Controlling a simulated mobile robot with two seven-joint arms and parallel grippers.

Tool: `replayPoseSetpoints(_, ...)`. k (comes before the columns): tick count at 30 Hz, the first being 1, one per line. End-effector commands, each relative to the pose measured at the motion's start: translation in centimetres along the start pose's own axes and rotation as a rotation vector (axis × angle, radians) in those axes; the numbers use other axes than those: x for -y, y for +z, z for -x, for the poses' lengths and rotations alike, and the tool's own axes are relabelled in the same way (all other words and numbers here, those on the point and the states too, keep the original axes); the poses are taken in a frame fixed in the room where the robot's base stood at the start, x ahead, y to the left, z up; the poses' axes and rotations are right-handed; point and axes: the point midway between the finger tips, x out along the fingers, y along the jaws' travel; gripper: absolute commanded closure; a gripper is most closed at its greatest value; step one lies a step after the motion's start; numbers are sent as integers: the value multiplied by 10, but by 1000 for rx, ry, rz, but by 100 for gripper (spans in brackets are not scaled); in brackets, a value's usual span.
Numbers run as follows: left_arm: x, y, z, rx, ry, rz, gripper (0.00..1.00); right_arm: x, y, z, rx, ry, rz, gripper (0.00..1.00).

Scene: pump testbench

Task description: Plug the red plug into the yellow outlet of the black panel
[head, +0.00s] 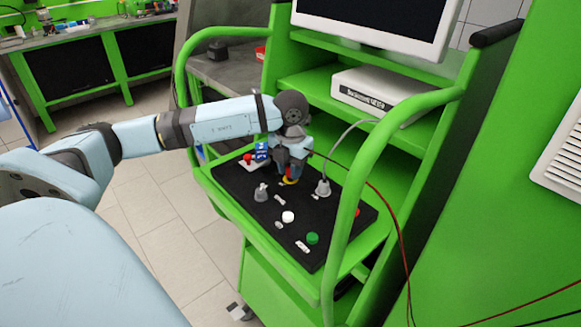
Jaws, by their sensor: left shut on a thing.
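The black panel (250,215) lies on the green bench's shelf. The yellow outlet (290,182) shows as a small yellow patch on the panel, directly below my left gripper. My left gripper (291,168) points down over it and is shut on the red plug (289,173). Only a small bit of red shows between the fingers, just at the yellow outlet. I cannot tell whether the plug is in the outlet or just above it. My right gripper is not in view.
A grey plug with a grey cable (323,187) stands right of the outlet. A grey connector (261,193), white button (288,216) and green button (312,238) are nearer. A thin red cable (385,205) runs off right. Green handrails (347,200) flank the panel.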

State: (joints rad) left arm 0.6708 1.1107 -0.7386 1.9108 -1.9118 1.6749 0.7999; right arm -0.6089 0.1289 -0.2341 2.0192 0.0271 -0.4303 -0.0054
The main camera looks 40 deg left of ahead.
Motion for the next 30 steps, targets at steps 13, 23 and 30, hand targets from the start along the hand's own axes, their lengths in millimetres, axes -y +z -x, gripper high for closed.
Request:
replayPoseSetpoints(13,0,0,-9,0,0,0,92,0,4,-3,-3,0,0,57)
replayPoseSetpoints(23,0,0,-12,0,0,0,92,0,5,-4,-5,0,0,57)
replayPoseSetpoints(30,0,0,-12,0,0,0,45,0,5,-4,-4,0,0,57)
